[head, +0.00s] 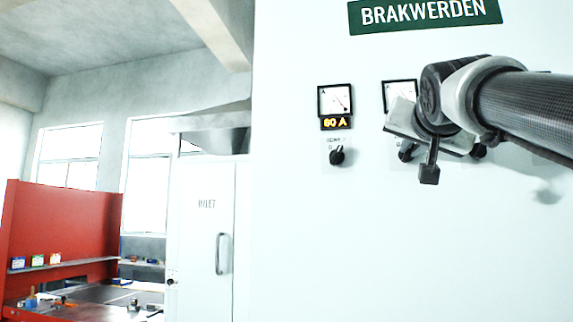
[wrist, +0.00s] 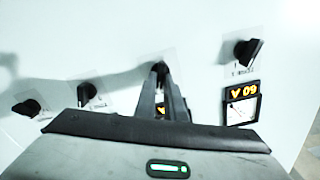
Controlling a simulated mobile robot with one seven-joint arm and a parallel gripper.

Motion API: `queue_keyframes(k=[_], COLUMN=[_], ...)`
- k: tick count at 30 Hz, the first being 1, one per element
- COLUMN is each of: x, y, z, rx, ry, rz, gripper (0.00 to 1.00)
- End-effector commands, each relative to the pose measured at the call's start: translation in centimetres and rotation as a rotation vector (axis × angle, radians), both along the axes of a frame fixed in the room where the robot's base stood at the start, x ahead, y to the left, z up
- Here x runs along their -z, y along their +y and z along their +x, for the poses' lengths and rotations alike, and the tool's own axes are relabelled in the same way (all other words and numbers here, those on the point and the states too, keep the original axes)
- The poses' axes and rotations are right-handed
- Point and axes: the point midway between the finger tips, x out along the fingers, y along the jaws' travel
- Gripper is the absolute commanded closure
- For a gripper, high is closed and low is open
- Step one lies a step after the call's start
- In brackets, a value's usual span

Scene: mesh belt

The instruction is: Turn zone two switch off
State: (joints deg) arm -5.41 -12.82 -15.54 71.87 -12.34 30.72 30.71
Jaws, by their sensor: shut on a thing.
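The pale panel carries a row of black rotary switches. The second switch from the left in the head view, taken as the zone two switch (wrist: 160,67), lies between my fingertips in the wrist view. My gripper (wrist: 161,76) is shut on this switch, with the fingers on either side of its knob. In the head view my gripper (head: 408,146) is against the panel below the second meter, and my wrist hides most of that switch and its label. The knob's exact angle is hard to tell.
Another switch (wrist: 86,92) is close to my fingers in the wrist view. A door marked INLET (head: 205,240) and a red workbench (head: 62,225) stand at left.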

Motion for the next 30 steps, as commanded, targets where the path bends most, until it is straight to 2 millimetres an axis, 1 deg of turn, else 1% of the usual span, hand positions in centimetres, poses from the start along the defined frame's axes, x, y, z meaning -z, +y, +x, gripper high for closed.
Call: queue_keyframes(k=[21,30], x=[-0.19,-0.13], y=[0.37,0.49], z=[0.03,0.1], rx=[0.0,0.0], ry=[0.175,0.23], rz=[-0.613,-0.807], gripper=[1.0,1.0])
